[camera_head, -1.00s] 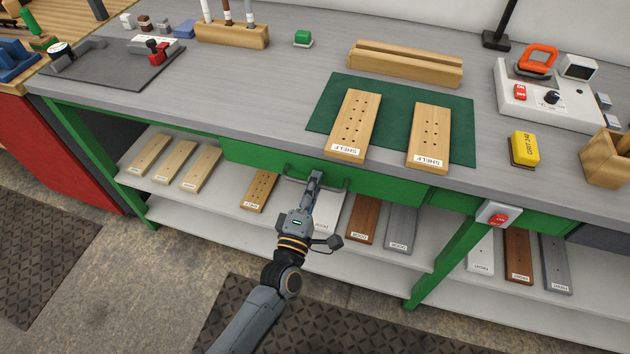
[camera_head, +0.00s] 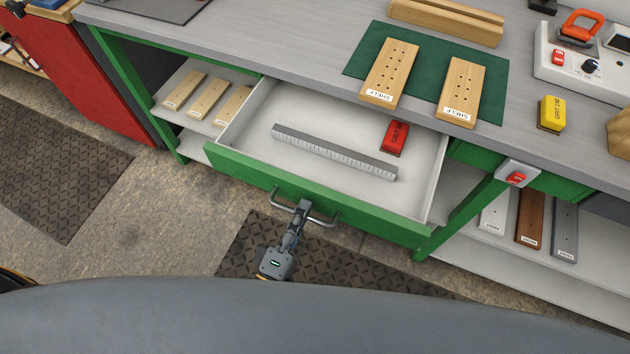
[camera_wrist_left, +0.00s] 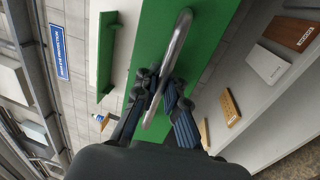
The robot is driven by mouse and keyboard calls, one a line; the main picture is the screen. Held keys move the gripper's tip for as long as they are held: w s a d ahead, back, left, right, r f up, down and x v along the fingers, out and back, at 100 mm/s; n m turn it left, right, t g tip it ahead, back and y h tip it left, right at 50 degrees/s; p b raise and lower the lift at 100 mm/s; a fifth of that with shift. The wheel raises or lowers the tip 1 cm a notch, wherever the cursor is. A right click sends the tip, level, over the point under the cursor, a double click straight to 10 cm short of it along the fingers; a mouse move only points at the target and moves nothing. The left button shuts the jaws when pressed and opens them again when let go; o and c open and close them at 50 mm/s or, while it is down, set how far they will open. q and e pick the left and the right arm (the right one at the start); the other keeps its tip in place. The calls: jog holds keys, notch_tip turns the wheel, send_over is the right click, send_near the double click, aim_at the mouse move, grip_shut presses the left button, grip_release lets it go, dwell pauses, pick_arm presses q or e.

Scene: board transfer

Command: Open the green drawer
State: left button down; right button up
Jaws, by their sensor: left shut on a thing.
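The green drawer (camera_head: 350,207) is pulled out from under the bench, and its white inside shows in the head view. A grey ruled bar (camera_head: 333,153) and a red block (camera_head: 395,138) lie in it. My left gripper (camera_head: 301,211) is shut on the drawer's metal handle (camera_head: 325,222), at the middle of the green front. In the left wrist view the fingers (camera_wrist_left: 160,97) close around the handle bar (camera_wrist_left: 178,45) against the green front. My right gripper is not in view.
Two shelf boards (camera_head: 390,72) lie on a green mat (camera_head: 437,57) on the bench above. A yellow block (camera_head: 551,114) and a red switch (camera_head: 516,178) are at the right. Boards lie on the lower shelf. A large grey part of mine fills the bottom of the head view.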

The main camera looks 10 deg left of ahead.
pick_arm(q)
jog(key=shift+v, duration=2.05)
jog(key=shift+r, duration=0.2)
jog(key=c, duration=1.7)
grip_release()
jog(key=shift+r, duration=0.1)
jog(key=v, duration=1.2)
